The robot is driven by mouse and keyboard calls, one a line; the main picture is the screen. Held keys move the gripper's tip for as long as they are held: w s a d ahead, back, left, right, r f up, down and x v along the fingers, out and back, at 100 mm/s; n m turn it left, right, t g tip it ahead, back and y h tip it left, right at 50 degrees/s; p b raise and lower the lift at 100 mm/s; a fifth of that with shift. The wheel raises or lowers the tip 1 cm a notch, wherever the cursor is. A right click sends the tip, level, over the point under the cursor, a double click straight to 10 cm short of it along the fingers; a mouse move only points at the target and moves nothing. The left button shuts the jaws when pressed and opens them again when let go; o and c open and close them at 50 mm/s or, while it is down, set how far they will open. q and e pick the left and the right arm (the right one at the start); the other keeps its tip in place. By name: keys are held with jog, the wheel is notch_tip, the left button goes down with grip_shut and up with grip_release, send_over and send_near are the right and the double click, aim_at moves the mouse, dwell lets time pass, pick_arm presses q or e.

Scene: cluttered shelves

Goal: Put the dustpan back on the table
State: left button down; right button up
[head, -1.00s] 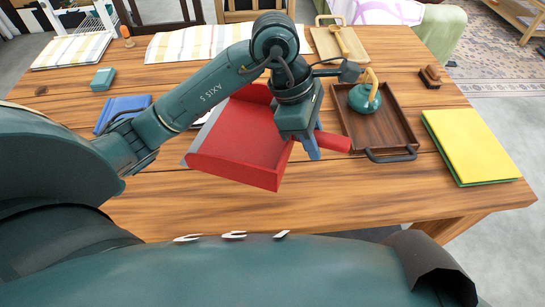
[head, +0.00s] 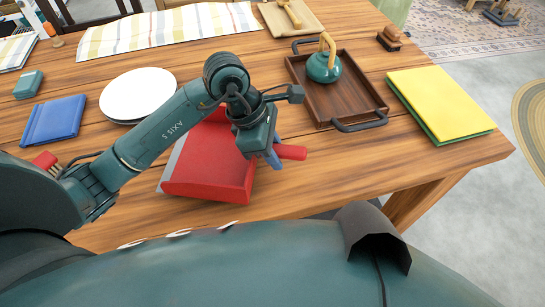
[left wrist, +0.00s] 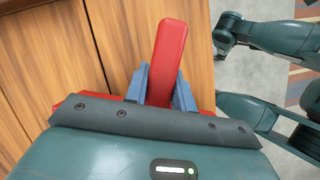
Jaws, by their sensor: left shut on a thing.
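The red dustpan (head: 212,172) is over the front part of the wooden table (head: 330,175) in the head view, with its open edge to the left and its handle pointing right. My left gripper (head: 273,156) is shut on its red handle. In the left wrist view the handle (left wrist: 165,60) stands between the blue fingers of my left gripper (left wrist: 158,92). I cannot tell whether the pan touches the tabletop. The wrist hides part of the pan. Links of my other arm show at the right of the wrist view, its jaws unclear.
A yellow folder (head: 438,100) lies near the right edge. A white plate (head: 137,94) and a blue book (head: 54,120) are at left. The table's front right is clear.

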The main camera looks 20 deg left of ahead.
pick_arm(q)
notch_tip(320, 180, down, 3)
jog(key=shift+r, duration=0.2)
pick_arm(e)
jog(key=shift+d+r, duration=0.1)
jog(key=shift+r, duration=0.05)
pick_arm(q)
jog(key=shift+f, duration=0.25)
jog(key=c, duration=1.6)
grip_release()
jog(key=o, duration=0.4)
jog(key=shift+o, duration=0.2)
pick_arm(e)
jog(key=shift+s, duration=0.2)
